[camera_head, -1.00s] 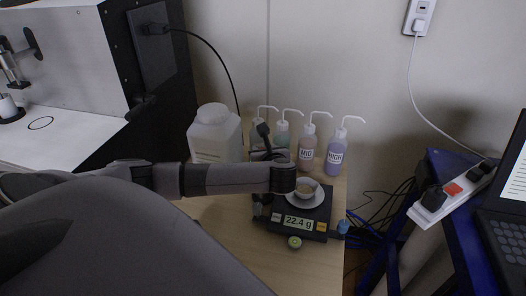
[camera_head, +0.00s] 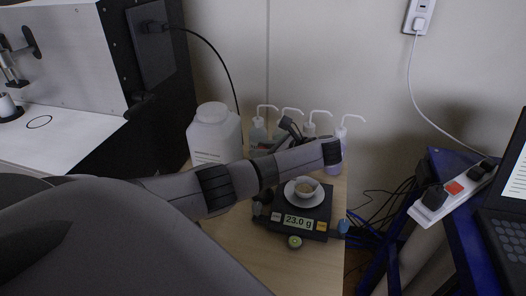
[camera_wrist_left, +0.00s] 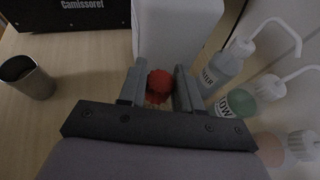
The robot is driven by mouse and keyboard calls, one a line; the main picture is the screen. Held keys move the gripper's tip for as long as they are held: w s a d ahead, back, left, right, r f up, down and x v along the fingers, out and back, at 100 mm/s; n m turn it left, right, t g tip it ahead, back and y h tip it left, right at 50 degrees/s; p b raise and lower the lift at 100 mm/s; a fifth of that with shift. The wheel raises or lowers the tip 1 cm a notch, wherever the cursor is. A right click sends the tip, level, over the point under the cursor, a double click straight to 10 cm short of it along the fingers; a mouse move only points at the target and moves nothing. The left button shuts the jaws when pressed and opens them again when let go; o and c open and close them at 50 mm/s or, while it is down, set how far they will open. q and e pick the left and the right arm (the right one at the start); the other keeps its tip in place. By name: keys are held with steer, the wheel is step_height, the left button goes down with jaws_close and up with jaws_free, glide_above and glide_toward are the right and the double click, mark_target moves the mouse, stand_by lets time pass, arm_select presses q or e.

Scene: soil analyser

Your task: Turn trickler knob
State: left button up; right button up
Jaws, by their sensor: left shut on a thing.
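My left gripper (camera_wrist_left: 160,79) is shut on a small red knob (camera_wrist_left: 159,84), which shows between its two fingers in the left wrist view. I take this to be the trickler knob; the body of the trickler is hidden by the gripper and arm. In the head view my left arm reaches across to just behind the balance, and its fingertips are hidden. The black balance (camera_head: 322,228) reads 23.0 g. A small white dish (camera_head: 305,189) with brownish contents sits on its pan. My right gripper is not in view.
A white jug (camera_head: 215,135) stands behind the arm. Several wash bottles, including a violet one (camera_head: 334,168), stand near the wall. A metal cup (camera_wrist_left: 27,79) shows in the wrist view. A power strip (camera_head: 452,192) and laptop (camera_head: 505,215) are at right. Bare wood lies front-left of the balance.

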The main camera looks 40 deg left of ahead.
arm_select(q)
steer(key=shift+r+n+g, duration=0.1)
steer(key=shift+n+g, duration=0.4)
steer(key=shift+g, duration=0.1)
steer(key=shift+a, duration=0.1)
steer(key=o, duration=1)
steer(key=v, duration=0.7)
steer(key=shift+p, duration=0.3)
steer(key=shift+r, duration=0.15)
